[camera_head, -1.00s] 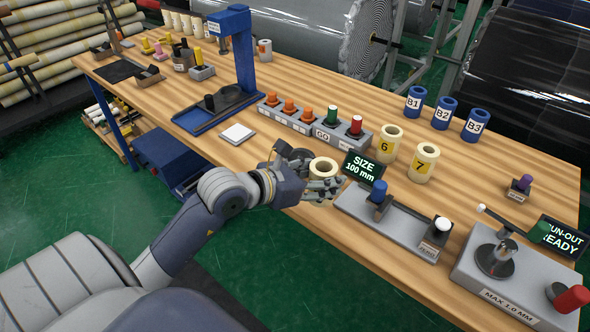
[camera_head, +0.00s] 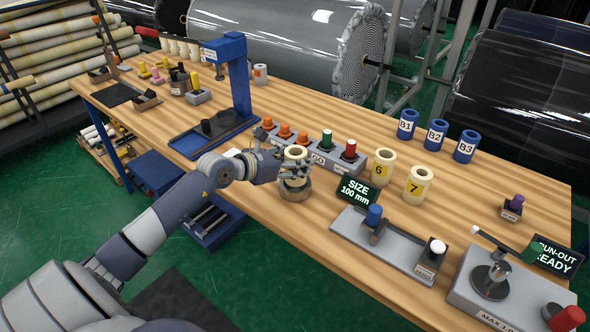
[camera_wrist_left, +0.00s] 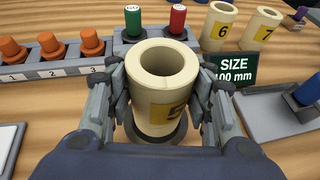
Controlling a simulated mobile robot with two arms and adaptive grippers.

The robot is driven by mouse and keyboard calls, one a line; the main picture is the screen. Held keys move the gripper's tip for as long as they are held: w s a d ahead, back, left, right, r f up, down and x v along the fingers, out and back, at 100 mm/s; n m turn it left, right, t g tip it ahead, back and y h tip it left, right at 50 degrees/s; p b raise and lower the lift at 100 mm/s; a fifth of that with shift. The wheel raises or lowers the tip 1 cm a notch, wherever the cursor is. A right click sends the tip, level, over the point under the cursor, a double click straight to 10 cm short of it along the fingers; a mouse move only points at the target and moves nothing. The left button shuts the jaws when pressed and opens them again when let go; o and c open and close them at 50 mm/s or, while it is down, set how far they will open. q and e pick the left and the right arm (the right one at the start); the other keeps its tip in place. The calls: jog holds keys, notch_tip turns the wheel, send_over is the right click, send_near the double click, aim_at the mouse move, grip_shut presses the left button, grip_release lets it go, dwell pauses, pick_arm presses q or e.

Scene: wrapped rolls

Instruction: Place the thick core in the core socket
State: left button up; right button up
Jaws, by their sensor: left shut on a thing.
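My left gripper (camera_head: 290,166) is shut on a thick cream core (camera_head: 296,151), its fingers on both sides of the wall. In the left wrist view the core (camera_wrist_left: 162,92) is upright with its open end up and a partly hidden dark number on its side. A round core socket (camera_head: 295,190) stands on the table directly below the core. In the wrist view a dark ring of the socket (camera_wrist_left: 156,139) shows around the core's lower end. I cannot tell whether the core is inside the socket or just above it. My right gripper is not in view.
Cores 6 (camera_head: 382,166) and 7 (camera_head: 418,184) stand to the right, behind the size display (camera_head: 356,190). A grey gauge (camera_head: 385,245) lies to the right. A button row (camera_head: 303,147) and blue press stand (camera_head: 236,80) are behind. Blue cores (camera_head: 435,135) stand at the back right.

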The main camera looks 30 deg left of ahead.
pick_arm(q)
notch_tip(320, 180, down, 3)
jog(key=shift+r, duration=0.2)
jog(key=shift+f, duration=0.45)
jog(key=shift+f, duration=0.15)
jog(key=o, duration=1.1)
jog(key=shift+o, duration=0.2)
